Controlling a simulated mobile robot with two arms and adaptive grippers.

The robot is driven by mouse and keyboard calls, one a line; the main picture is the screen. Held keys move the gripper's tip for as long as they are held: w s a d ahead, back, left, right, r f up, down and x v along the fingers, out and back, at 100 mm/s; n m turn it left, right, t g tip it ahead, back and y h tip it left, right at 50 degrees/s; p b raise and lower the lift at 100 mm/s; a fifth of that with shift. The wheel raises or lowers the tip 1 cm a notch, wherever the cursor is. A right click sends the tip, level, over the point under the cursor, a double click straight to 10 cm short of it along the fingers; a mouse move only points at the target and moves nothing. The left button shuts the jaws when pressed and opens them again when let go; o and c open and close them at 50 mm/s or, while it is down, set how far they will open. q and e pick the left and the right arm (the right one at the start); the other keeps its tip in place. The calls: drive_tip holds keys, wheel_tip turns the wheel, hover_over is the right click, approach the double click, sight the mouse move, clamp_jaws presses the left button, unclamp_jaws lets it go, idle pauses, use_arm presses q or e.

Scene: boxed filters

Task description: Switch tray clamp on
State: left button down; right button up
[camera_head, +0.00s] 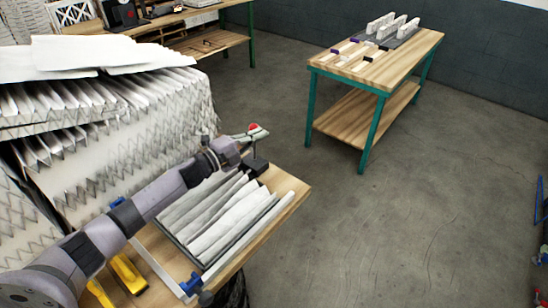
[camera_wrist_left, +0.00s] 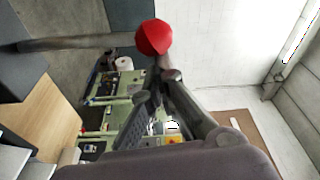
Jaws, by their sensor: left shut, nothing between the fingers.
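The tray (camera_head: 205,262) on the wooden table holds several upright white pleated filters (camera_head: 225,215). At its far end is a dark clamp block (camera_head: 257,166) with a lever ending in a red ball knob (camera_head: 253,126). The knob shows large in the left wrist view (camera_wrist_left: 153,37), on a grey lever bar (camera_wrist_left: 75,42) running left. My left gripper (camera_head: 243,140) is at the knob; its fingertips (camera_wrist_left: 166,72) are shut with nothing between them, just below the knob in the wrist view. I cannot tell whether they touch it. My right gripper is not in view.
A large stack of white pleated filters (camera_head: 130,110) stands left of the tray, close behind my left arm. Yellow-handled tools (camera_head: 128,272) and a blue clamp (camera_head: 192,284) are at the table's front. Another wooden table (camera_head: 410,62) stands far right. Open floor lies between.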

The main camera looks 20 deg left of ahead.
use_arm(q)
drive_tip(key=w+a+n+t+b, duration=0.1)
drive_tip(key=w+a+n+b, duration=0.1)
drive_tip(key=a+n+b, duration=0.2)
drive_tip(key=shift+w+a+f+n+t, duration=0.15)
drive_tip(key=shift+w+a+n+t, duration=0.2)
drive_tip(key=shift+a+n, duration=1.5)
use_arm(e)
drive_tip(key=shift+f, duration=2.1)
